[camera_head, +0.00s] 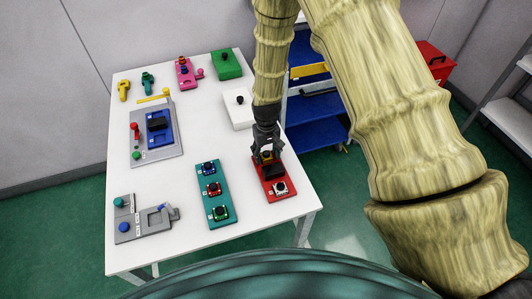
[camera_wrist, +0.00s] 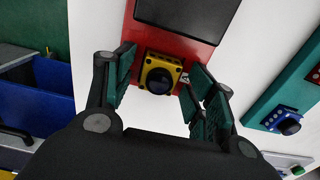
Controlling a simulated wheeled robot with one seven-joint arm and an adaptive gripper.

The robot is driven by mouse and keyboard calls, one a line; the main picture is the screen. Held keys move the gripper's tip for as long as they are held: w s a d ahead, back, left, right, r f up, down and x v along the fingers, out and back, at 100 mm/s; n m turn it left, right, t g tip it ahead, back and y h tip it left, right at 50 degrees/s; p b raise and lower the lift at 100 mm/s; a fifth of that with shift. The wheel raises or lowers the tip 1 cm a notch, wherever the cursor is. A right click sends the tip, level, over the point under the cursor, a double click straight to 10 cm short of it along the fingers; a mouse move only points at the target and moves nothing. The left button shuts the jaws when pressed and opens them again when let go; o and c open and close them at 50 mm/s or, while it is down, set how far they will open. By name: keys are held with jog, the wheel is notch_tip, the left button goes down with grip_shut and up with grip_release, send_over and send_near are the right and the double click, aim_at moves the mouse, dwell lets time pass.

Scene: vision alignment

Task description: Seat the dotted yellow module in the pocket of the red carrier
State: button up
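The yellow module (camera_wrist: 160,75), with a dark round knob on top, is at one end of the red carrier (camera_wrist: 190,47) in the wrist view. Its lower edge overlaps the carrier's end edge; I cannot tell whether it is down in a pocket. My gripper (camera_wrist: 163,78) is open, one finger on each side of the module, with small gaps showing. In the head view my gripper (camera_head: 266,150) points down over the far end of the red carrier (camera_head: 264,190), with a bit of the yellow module (camera_head: 267,156) visible beneath it.
A white box (camera_head: 238,115) is behind. The table's right edge (camera_head: 308,190) is close.

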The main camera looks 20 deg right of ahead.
aim_at(266, 154)
notch_tip(266, 154, up, 12)
jog(key=b, duration=0.4)
jog(key=shift+r, duration=0.15)
dwell(0.7)
dwell(0.4)
